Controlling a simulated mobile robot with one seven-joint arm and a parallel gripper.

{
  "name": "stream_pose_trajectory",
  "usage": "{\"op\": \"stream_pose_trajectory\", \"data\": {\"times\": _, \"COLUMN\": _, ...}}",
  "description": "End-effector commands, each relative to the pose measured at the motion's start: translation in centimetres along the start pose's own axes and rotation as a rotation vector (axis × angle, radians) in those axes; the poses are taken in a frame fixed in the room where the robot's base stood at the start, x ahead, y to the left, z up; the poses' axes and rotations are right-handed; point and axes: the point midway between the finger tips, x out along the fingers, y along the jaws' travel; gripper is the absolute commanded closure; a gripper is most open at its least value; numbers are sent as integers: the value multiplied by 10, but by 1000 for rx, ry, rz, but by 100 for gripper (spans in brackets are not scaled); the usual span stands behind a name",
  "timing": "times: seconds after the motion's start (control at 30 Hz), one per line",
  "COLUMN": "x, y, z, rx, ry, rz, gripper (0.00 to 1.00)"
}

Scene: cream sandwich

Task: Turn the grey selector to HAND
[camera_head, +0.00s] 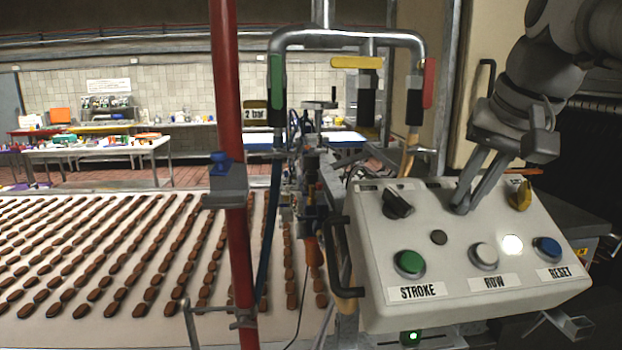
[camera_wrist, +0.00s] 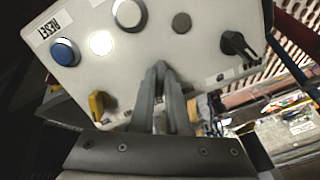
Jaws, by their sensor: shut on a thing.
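My gripper (camera_head: 462,206) reaches down from the upper right to the top row of the white control box (camera_head: 372,290). Its fingertips are close together between a black selector (camera_head: 397,204) and a yellow selector (camera_head: 520,195). My gripper also shows in the wrist view (camera_wrist: 161,68), fingers shut against the panel face. The grey selector is covered by the fingers, which are shut on it; its pointing direction and the HAND marking cannot be read.
The panel also carries a green STROKE button (camera_head: 409,263), a white ROW button (camera_head: 484,255), a lit white lamp (camera_head: 512,244) and a blue RESET button (camera_head: 547,249). A black handle (camera_head: 343,262) sticks out at the box's left. Pipes and a red post (camera_head: 229,130) stand further left.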

Motion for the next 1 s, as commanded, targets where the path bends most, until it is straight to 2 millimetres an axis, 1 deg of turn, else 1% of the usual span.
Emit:
{"op": "stream_pose_trajectory", "data": {"times": 0.17, "x": 0, "y": 0, "z": 0, "rx": -23, "ry": 0, "rz": 1, "gripper": 100}}
{"op": "stream_pose_trajectory", "data": {"times": 0.37, "x": 0, "y": 0, "z": 0, "rx": -112, "ry": 1, "rz": 7, "gripper": 100}}
{"op": "stream_pose_trajectory", "data": {"times": 0.57, "x": 0, "y": 0, "z": 0, "rx": -271, "ry": 1, "rz": 19, "gripper": 100}}
{"op": "stream_pose_trajectory", "data": {"times": 1.0, "x": 0, "y": 1, "z": 0, "rx": -683, "ry": 2, "rz": 48, "gripper": 100}}
